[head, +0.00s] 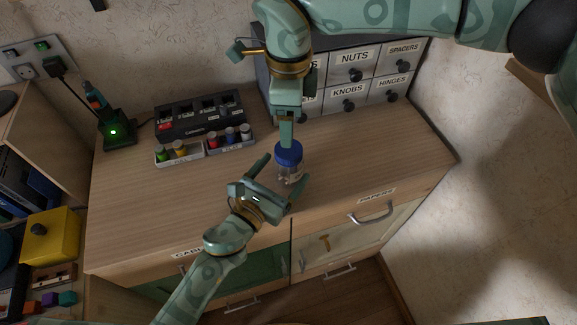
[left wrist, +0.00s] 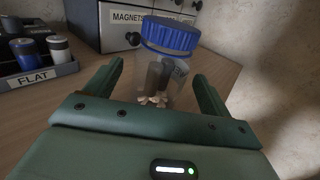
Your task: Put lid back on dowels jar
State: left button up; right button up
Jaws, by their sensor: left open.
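The dowels jar (head: 289,177) is a clear jar on the wooden counter, with pale pieces at its bottom. It also shows in the left wrist view (left wrist: 150,88). A blue ribbed lid (head: 289,154) sits at its top; it looks level in the left wrist view (left wrist: 170,36). My left gripper (head: 284,173) is open, with one finger on each side of the jar and gaps beside the glass. My right gripper (head: 287,131) comes down from above, its tip at the lid's far edge; whether it touches or grips the lid is hidden.
Small labelled drawers (head: 352,75) stand behind the jar. The counter's front edge is close to the jar. The counter right of the jar is clear.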

pick_arm(q)
jog(key=shift+x, duration=2.2)
grip_shut()
pick_arm(e)
jog(key=n, duration=1.8)
